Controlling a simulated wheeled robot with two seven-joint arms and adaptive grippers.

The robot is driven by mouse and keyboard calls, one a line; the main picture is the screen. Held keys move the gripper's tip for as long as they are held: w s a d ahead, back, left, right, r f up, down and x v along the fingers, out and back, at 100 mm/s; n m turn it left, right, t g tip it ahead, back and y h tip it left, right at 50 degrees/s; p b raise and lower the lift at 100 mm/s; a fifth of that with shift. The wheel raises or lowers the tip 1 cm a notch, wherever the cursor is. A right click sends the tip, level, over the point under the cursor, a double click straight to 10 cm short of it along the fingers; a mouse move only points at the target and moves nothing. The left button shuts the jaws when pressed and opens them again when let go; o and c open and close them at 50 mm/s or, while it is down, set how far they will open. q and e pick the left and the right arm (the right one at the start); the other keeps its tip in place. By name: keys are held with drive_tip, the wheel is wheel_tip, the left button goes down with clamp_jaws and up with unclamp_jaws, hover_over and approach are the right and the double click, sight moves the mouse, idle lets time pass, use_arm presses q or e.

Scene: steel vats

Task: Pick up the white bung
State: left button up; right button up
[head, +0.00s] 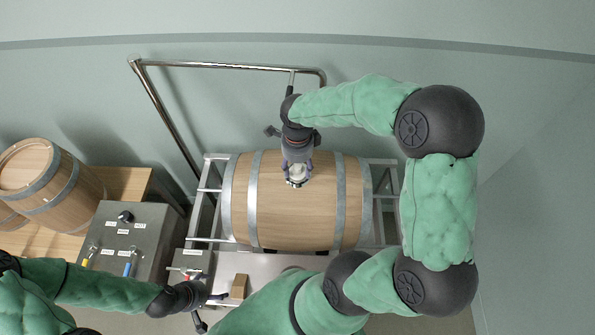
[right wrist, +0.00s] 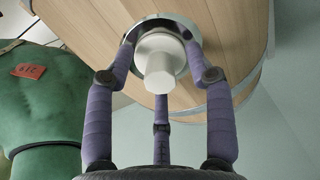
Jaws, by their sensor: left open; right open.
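The white bung (right wrist: 158,62) sits in the round metal bung hole fitting (right wrist: 180,22) of the wooden barrel (right wrist: 230,45). It also shows in the head view, small and partly hidden, on top of the barrel (head: 265,210). My right gripper (right wrist: 161,55) is open, with its purple fingers spread around the bung. Whether any finger touches it I cannot tell. In the head view my right gripper (head: 296,178) points down at the barrel top. My left gripper (head: 208,306) is open and empty at the lower left, away from the barrel.
The barrel lies on a metal rack (head: 385,190) with a tall tubular rail (head: 225,67) behind it. A grey control panel (head: 125,235) and another barrel (head: 50,180) stand at the left. A small wooden block (head: 239,287) lies near my left gripper.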

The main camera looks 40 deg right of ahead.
clamp_jaws()
drive_tip(key=shift+r, duration=0.2)
